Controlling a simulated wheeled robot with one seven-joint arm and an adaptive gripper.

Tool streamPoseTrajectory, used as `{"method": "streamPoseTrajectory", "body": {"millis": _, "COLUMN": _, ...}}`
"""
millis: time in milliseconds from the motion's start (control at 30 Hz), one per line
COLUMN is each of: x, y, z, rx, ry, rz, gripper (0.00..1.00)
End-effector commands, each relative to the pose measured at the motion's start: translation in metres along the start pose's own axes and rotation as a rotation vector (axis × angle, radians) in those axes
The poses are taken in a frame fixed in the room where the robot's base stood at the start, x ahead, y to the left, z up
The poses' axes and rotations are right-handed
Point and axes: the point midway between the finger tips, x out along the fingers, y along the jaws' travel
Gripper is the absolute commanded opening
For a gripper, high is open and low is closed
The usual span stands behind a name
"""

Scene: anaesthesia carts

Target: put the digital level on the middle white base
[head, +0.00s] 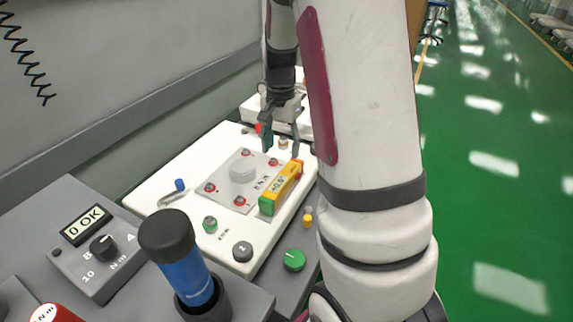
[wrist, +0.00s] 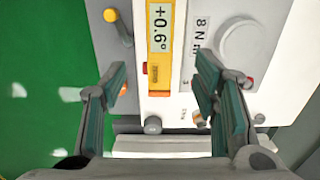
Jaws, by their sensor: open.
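The digital level (head: 281,188) is a yellow and orange bar with a lit display and a green near end. It appears to rest along the right side of the middle white base (head: 165,220), beside a grey plate. In the wrist view the level (wrist: 160,65) runs up from the centre, its display reading about +0.6. My gripper (head: 281,147) is open and empty near the level's far end. In the wrist view the fingers of my gripper (wrist: 162,82) stand apart on either side of the level's end, with gaps on both sides.
The grey plate (head: 237,190) has red-capped corner screws and a round disc. Knobs, including a green one (head: 293,260), stand near the front. A blue-handled tool (head: 190,270) and a torque display box (head: 95,250) are at front left. Another white base (head: 262,108) lies behind. Green floor is at right.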

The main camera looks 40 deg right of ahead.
Motion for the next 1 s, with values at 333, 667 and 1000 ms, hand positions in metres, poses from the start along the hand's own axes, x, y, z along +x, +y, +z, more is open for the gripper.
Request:
{"method": "streamPoseTrajectory", "body": {"millis": 333, "x": -0.085, "y": 0.017, "z": 0.108, "rx": -0.337, "ry": -0.033, "rz": -0.062, "gripper": 0.55}}
{"method": "streamPoseTrajectory", "body": {"millis": 667, "x": -0.137, "y": 0.090, "z": 0.227, "rx": -0.779, "ry": -0.026, "rz": -0.080, "gripper": 0.55}}
{"method": "streamPoseTrajectory", "body": {"millis": 1000, "x": -0.137, "y": 0.177, "z": 0.295, "rx": -1.143, "ry": 0.023, "rz": -0.039, "gripper": 0.55}}
